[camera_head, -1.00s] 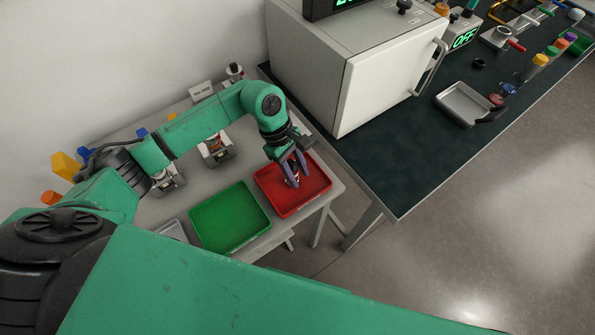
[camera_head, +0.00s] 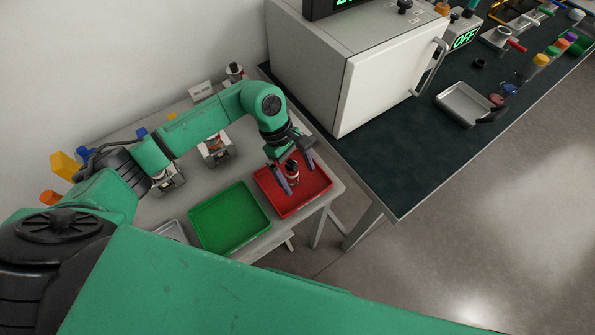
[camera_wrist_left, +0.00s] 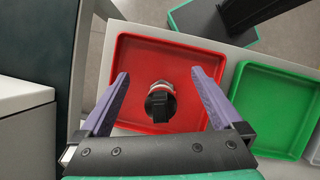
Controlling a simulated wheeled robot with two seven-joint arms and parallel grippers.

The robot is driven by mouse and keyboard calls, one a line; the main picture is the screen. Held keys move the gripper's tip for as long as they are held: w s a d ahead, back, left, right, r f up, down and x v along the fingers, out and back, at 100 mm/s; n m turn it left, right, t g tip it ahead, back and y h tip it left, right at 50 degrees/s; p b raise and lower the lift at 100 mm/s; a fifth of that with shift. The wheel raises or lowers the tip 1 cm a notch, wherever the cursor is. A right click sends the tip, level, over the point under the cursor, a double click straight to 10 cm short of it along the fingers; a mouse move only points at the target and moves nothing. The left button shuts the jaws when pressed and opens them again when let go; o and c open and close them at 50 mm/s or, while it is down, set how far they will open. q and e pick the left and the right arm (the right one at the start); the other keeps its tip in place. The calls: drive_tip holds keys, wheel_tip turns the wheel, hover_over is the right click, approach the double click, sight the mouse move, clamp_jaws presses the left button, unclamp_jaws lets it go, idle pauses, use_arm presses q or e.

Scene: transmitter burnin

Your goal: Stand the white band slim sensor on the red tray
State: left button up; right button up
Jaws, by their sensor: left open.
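The slim sensor (camera_head: 292,172) stands upright on the red tray (camera_head: 318,181). In the left wrist view the sensor (camera_wrist_left: 160,101) shows from above, with a dark top and a light metal body; its white band is hard to make out. The red tray (camera_wrist_left: 135,60) lies around it. My left gripper (camera_head: 296,172) is over the tray with its fingers spread on either side of the sensor, apart from it. The open fingers also show in the left wrist view (camera_wrist_left: 158,95). My right gripper is not in view.
A green tray (camera_head: 231,218) sits left of the red one on the grey table. Sensors in metal holders (camera_head: 216,150) stand behind. The white oven (camera_head: 360,85) stands on the dark bench close to the right. A metal tray (camera_head: 465,103) lies farther right.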

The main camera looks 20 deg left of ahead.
use_arm(q)
drive_tip(key=shift+r, duration=0.15)
drive_tip(key=shift+p+v, duration=1.25)
drive_tip(key=shift+v, duration=3.15)
